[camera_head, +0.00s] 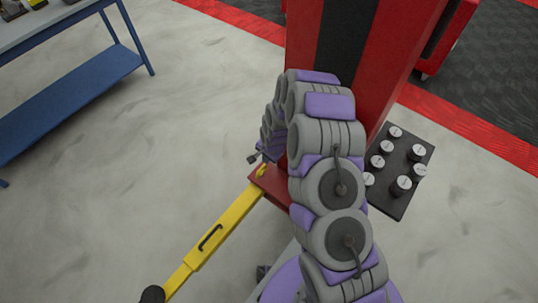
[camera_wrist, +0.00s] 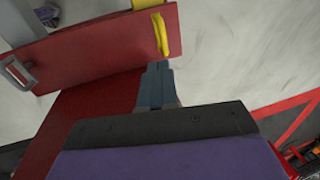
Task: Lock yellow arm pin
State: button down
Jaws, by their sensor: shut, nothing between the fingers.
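The yellow arm (camera_head: 215,232) reaches from a red bracket (camera_head: 270,184) at the foot of the red post toward the lower left in the head view. A small yellow pin (camera_head: 262,171) stands up at the bracket. In the wrist view the yellow pin (camera_wrist: 160,34) is a curved piece against the red plate (camera_wrist: 95,45), near its right end. My gripper (camera_wrist: 158,65) is shut and empty, with its tips just below the pin in the picture. I cannot tell whether they touch the pin. The pin's lower end is not clearly seen.
A red post (camera_head: 395,35) with a black stripe stands behind my arm. A black tray of grey knobs (camera_head: 401,170) is to its right. A blue workbench (camera_head: 70,95) stands at the upper left. The concrete floor (camera_head: 120,190) around the yellow arm is clear. A grey handle (camera_wrist: 17,72) shows in the wrist view.

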aim_at(261, 169)
jog(key=x, duration=0.2)
jog(key=a+b+x, duration=0.1)
jog(key=x, duration=0.1)
jog(key=b+x, duration=0.1)
jog(key=x, duration=0.2)
jog(key=shift+a+r, duration=0.1)
jog(key=shift+a, duration=0.25)
jog(key=shift+d+f, duration=0.15)
jog(key=shift+f, duration=0.2)
jog(key=shift+w+f+b, duration=0.1)
jog(key=shift+f+b, duration=0.3)
jog(key=shift+f, duration=0.35)
notch_tip(261, 169, down, 2)
jog(key=shift+d+f+b, duration=0.1)
jog(key=shift+d+b, duration=0.1)
jog(key=shift+b, duration=0.7)
jog(key=shift+d, duration=0.25)
